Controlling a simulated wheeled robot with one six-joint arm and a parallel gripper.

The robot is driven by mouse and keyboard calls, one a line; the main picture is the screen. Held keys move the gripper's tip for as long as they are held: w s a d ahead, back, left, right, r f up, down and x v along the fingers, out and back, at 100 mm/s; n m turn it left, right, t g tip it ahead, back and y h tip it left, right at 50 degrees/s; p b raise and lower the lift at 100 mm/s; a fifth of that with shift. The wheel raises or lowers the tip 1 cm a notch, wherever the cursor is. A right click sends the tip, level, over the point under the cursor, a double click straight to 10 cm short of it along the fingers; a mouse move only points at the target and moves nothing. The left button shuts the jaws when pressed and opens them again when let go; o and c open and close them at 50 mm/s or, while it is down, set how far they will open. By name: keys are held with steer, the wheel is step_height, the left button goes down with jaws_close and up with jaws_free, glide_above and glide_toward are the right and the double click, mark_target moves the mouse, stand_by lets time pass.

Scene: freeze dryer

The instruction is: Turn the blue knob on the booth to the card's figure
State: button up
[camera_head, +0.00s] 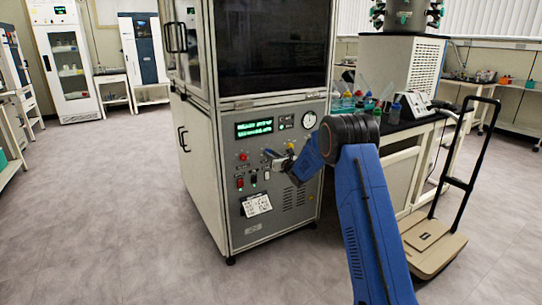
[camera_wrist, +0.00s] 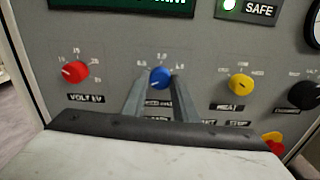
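The blue knob (camera_wrist: 160,77) sits on the booth's grey front panel, between a red knob and a yellow knob. Small figures ring it, too blurred to read surely. A pale mark shows on its lower left face. My gripper (camera_wrist: 160,82) has one finger at each side of the knob, with thin gaps seeming to show. In the head view my gripper (camera_head: 270,156) is at the panel and mostly hides the blue knob. The white card (camera_head: 257,204) is low on the booth (camera_head: 285,215); its print is too small to read.
Beside the blue knob are the red knob (camera_wrist: 75,72), the yellow knob (camera_wrist: 240,84) and a black knob (camera_wrist: 304,95). A green display (camera_head: 254,128) and round gauge (camera_head: 309,119) are above. A bench (camera_head: 405,130) and hand cart (camera_head: 430,245) stand right; floor at left is clear.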

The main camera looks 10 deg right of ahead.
steer(key=c, duration=0.5)
steer(key=shift+o, duration=0.3)
steer(key=n, duration=2.4)
steer(key=shift+f, duration=0.15)
stand_by(1.8)
stand_by(0.5)
